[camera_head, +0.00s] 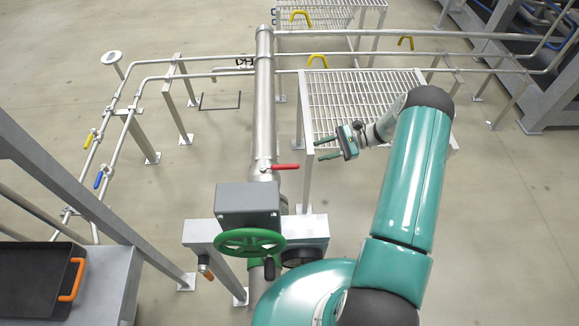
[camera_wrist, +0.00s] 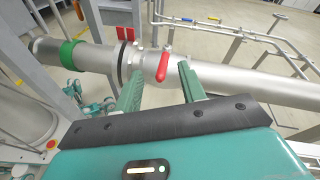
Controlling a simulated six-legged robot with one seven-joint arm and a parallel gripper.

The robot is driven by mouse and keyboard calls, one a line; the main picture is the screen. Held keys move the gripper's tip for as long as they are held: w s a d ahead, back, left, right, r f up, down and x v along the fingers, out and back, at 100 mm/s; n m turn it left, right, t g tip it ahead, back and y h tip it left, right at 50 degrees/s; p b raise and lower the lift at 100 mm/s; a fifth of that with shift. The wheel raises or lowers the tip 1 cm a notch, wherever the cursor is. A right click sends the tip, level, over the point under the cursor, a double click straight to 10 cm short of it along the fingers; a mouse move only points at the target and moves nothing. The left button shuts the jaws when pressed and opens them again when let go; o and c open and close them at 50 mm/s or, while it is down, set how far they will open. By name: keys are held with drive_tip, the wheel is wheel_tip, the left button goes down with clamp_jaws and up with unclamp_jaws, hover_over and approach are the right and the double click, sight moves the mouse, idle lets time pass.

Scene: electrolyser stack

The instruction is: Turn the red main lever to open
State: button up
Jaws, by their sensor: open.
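The red lever (camera_head: 285,167) is on the large steel pipe (camera_head: 264,105), just beyond the grey box; it points right, across the pipe, in the head view. In the wrist view the red lever (camera_wrist: 165,66) stands out from the pipe (camera_wrist: 225,80), between and beyond my two fingertips. My gripper (camera_head: 322,149) is in the air to the right of the pipe, with its green fingers pointing left towards it. The fingers are apart and empty in the wrist view (camera_wrist: 160,82), and they look clear of the lever.
A grey box (camera_head: 248,199) with a green handwheel (camera_head: 250,242) is nearer on the pipe. A grated platform (camera_head: 350,100) lies beyond my gripper. Thin pipes at left carry a yellow lever (camera_head: 90,139) and a blue lever (camera_head: 98,180). A black tray (camera_head: 35,280) is at lower left.

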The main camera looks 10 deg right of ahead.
sight(290, 167)
wheel_tip(290, 167, down, 8)
drive_tip(key=s+d+m+t+y, duration=0.1)
drive_tip(key=d+m+t+y, duration=0.1)
drive_tip(key=m+t, duration=0.1)
drive_tip(key=x, duration=1.3)
drive_tip(key=shift+s+a, duration=0.15)
drive_tip(key=shift+a, duration=0.25)
clamp_jaws()
